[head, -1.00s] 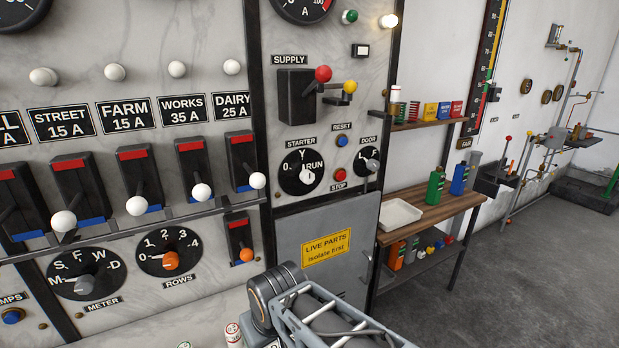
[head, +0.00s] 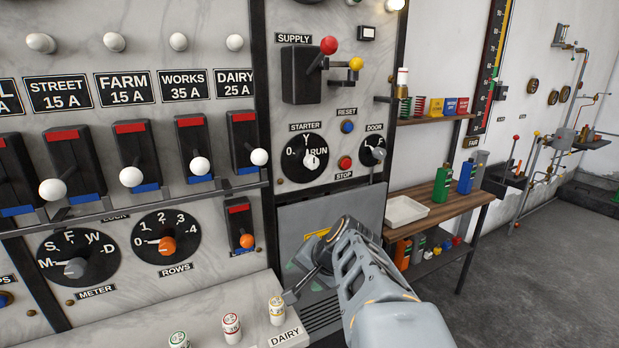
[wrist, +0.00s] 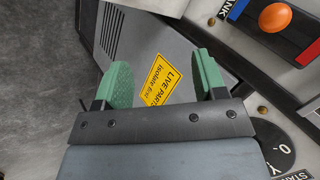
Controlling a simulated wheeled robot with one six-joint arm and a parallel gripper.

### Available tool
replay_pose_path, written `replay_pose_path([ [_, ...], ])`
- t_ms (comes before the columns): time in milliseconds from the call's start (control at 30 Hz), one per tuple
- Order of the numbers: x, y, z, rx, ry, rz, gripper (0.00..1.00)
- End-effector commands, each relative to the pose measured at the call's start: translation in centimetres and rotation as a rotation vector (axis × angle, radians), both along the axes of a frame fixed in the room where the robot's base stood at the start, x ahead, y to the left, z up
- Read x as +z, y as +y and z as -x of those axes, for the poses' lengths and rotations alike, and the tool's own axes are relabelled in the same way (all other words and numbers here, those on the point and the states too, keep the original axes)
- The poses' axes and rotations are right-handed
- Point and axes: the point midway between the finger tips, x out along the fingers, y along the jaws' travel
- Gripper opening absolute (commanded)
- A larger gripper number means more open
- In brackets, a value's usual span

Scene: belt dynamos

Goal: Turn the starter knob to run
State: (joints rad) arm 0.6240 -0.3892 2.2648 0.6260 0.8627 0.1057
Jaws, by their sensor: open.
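The starter knob (head: 311,160) is a pale knob on a round black dial marked 0, Y and RUN, in the middle of the panel in the head view. I cannot tell which mark it points to. In the head view my gripper (head: 303,272) is below the starter dial, partly hidden by my arm.
The red STOP button (head: 344,163), blue RESET button (head: 347,127) and DOOR knob (head: 379,152) sit right of the dial. The SUPPLY levers (head: 328,46) are above. A ledge with fuses (head: 276,311) lies below left. A wooden bench (head: 435,207) stands right.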

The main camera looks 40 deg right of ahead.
Motion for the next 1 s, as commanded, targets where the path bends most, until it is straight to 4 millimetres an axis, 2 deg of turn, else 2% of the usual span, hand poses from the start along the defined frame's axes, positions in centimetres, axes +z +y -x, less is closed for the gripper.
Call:
replay_pose_path([
  [33, 0.4, -2.2, -1.1, -0.138, -0.084, -0.102, 0.65],
  [100, 2.7, -4.9, -2.5, -0.31, -0.217, -0.254, 0.65],
  [233, 7.5, -9.1, -4.0, -0.546, -0.452, -0.52, 0.65],
  [333, 11.1, -11.1, -4.7, -0.648, -0.599, -0.701, 0.65],
  [400, 13.4, -11.6, -5.1, -0.687, -0.675, -0.812, 0.65],
  [500, 15.8, -12.0, -5.3, -0.72, -0.751, -0.941, 0.65],
  [600, 17.0, -12.3, -5.4, -0.745, -0.792, -1.034, 0.65],
  [767, 17.2, -12.6, -6.3, -0.769, -0.792, -1.093, 0.65],
  [1000, 17.2, -13.0, -10.5, -0.768, -0.788, -1.093, 0.65],
])
